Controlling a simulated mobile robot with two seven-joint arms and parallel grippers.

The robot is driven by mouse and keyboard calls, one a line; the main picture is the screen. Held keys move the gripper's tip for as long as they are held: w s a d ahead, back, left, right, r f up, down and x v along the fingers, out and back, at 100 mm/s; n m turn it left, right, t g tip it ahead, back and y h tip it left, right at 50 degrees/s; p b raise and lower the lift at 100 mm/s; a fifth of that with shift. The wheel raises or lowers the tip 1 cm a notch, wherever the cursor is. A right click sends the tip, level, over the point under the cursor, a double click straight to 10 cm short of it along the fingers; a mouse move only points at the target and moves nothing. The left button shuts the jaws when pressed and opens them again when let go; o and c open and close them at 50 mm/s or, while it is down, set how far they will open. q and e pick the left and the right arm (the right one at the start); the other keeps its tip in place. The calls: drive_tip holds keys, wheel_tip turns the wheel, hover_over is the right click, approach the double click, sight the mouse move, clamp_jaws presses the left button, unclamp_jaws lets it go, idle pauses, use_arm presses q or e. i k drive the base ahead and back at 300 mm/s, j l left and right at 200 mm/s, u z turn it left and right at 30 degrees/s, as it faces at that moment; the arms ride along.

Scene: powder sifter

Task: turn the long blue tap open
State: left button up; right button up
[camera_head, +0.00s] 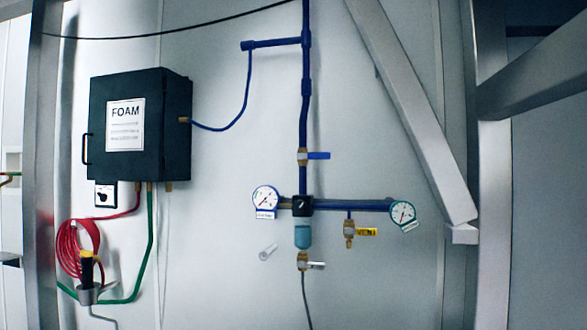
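The blue tap handle (319,155) is a short-looking blue lever on a brass valve body (302,157). The valve sits in the vertical dark blue pipe (305,110) on the wall, near the middle of the view. The lever points right, roughly level, across the line of the pipe. Nothing covers it. Neither of my grippers shows in this view, and nothing is touching the handle.
Below the tap are a black regulator (302,205), a left gauge (265,199), a right gauge (402,213) and a yellow-handled valve (350,231). A dark FOAM box (140,125) hangs left. A slanted grey beam (410,100) stands right. The space before the tap looks clear.

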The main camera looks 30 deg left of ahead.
sight(314, 155)
drive_tip(key=u, duration=1)
drive_tip(key=i+j+z, duration=0.15)
drive_tip(key=i, duration=0.4)
drive_tip(key=i+j+z, duration=0.15)
drive_tip(key=i, duration=0.35)
